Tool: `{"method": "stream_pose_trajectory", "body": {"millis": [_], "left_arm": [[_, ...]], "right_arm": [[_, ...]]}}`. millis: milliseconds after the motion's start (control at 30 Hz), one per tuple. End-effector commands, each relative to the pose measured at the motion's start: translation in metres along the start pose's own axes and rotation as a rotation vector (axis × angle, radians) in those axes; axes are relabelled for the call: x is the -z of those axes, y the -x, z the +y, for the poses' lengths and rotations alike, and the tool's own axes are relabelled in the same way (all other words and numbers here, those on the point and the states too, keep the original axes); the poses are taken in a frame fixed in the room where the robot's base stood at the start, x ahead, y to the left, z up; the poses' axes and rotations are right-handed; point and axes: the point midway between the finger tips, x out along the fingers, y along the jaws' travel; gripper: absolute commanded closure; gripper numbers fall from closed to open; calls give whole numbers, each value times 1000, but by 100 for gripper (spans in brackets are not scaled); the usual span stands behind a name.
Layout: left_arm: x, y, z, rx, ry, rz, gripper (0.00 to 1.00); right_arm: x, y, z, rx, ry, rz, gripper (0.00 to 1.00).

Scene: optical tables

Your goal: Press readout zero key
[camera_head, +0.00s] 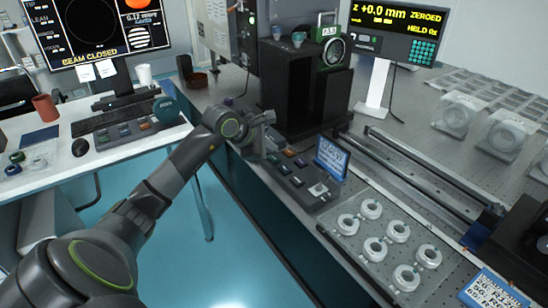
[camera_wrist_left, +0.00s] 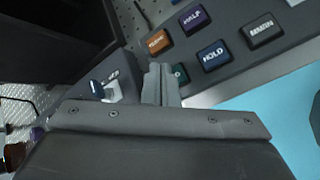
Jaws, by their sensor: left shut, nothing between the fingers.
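The readout (camera_head: 395,22) at the top right shows "Z +0.0 mm ZEROED" and "HELD 0x". A grey key panel (camera_head: 322,203) lies along the near table edge. In the left wrist view it has an orange key (camera_wrist_left: 157,42), a purple HALF key (camera_wrist_left: 194,17), a dark blue HOLD key (camera_wrist_left: 212,55) and a dark key (camera_wrist_left: 262,30). A green key (camera_wrist_left: 181,73) is partly hidden behind my fingers, its label unreadable. My left gripper (camera_wrist_left: 160,70) is shut and empty, its tips beside the green key; contact cannot be told. My right gripper is out of view.
A blue-screened sign (camera_head: 331,158) stands behind the panel. A tall black housing (camera_head: 290,85) rises close by my left gripper. A tray with several white rings (camera_head: 375,248) lies to the right. A blue-topped lever (camera_wrist_left: 97,87) sits left of the fingers.

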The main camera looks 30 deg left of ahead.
Motion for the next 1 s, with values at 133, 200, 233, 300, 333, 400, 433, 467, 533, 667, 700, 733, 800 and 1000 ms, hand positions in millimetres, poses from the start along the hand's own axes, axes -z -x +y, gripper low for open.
{"method": "stream_pose_trajectory", "body": {"millis": [133, 200, 233, 300, 333, 400, 433, 467, 533, 667, 700, 733, 800, 1000], "left_arm": [[0, 0, 0, 0, 0, 0, 100], [-1, 1, 1, 0, 0, 0, 100], [-1, 2, 1, 0, 0, 0, 100], [-4, 5, 4, 0, 0, 0, 100], [-5, 6, 5, 0, 0, 0, 100], [-8, 11, 8, 0, 0, 0, 100], [-10, 13, 10, 0, 0, 0, 100], [-12, 16, 11, 0, 0, 0, 100], [-15, 21, 15, -1, 0, -1, 100], [-22, 30, 22, -1, -1, -1, 100], [-23, 32, 24, -1, -1, 0, 100], [-24, 34, 24, 0, -1, 0, 100], [-25, 35, 26, 1, 0, 0, 100], [-25, 35, 25, 1, 1, 0, 100]], "right_arm": [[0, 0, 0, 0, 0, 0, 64], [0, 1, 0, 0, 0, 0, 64], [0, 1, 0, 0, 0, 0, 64], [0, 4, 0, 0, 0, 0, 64], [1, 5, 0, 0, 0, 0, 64], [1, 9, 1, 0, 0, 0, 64], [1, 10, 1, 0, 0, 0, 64], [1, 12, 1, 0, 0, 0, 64], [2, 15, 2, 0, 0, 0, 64], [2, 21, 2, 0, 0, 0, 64], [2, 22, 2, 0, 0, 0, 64], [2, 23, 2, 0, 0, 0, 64], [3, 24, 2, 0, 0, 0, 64], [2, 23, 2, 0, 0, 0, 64]]}}
